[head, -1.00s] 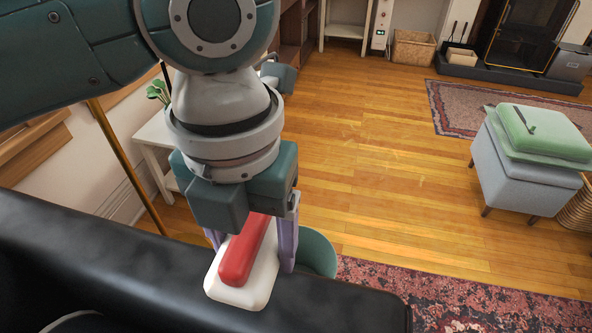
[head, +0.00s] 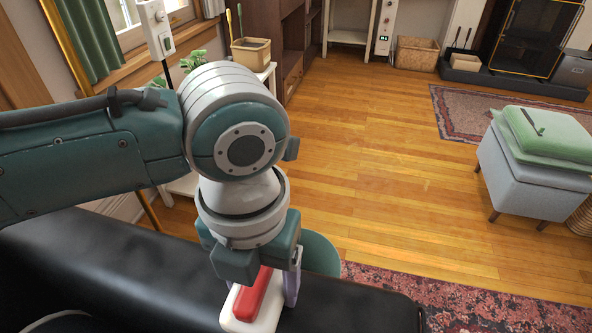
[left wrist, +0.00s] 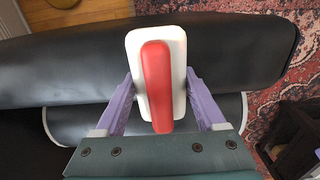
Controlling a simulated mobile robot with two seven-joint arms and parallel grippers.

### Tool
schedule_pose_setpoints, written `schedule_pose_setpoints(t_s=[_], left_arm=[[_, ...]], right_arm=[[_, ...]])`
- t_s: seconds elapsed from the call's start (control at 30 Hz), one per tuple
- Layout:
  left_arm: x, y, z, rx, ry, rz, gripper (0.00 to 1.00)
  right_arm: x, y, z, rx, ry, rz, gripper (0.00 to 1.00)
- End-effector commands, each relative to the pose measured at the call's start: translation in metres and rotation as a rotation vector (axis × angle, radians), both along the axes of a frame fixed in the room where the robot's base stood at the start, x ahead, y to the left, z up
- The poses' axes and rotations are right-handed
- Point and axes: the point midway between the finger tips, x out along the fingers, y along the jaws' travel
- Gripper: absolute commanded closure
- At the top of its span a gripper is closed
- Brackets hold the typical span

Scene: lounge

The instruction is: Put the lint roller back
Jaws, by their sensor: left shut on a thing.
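The lint roller (head: 246,308), a white rounded block with a red handle along its top, is held between the purple fingers of my left gripper (head: 262,292). In the left wrist view the lint roller (left wrist: 157,85) sits between both fingers of the left gripper (left wrist: 160,100), which press on the sides of its white body. It is over the black sofa (head: 365,308), near its back edge. I cannot tell whether it touches the sofa. My right gripper is not in view.
A green round thing (head: 320,252) stands behind the sofa edge, partly hidden. A white side table (head: 268,72) bears a basket (head: 250,52) and a plant. The wooden floor (head: 400,170) between is clear.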

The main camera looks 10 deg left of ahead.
Motion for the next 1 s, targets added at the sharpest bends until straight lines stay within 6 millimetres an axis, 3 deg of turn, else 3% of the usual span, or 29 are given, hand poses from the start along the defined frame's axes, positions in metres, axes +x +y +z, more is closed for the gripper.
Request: schedule_pose_setpoints(t_s=[0.03,0.07,0.27,0.5,0.63,1.0], left_arm=[[0.000,0.000,-0.002,0.000,0.000,0.000,0.80],[0.000,0.000,-0.002,0.000,0.000,0.000,0.24],[0.000,0.000,-0.001,0.000,0.000,0.000,0.02],[0.000,0.000,-0.001,0.000,0.000,0.000,0.00],[0.000,0.000,0.010,-0.001,-0.001,0.000,0.00],[0.001,0.000,0.091,-0.001,-0.003,-0.001,0.00]], right_arm=[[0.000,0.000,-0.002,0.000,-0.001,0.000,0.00],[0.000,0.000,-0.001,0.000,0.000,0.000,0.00],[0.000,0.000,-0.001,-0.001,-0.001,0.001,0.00],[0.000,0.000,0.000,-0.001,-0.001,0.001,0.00],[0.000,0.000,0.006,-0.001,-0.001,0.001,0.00],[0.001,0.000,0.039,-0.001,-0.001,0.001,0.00]])
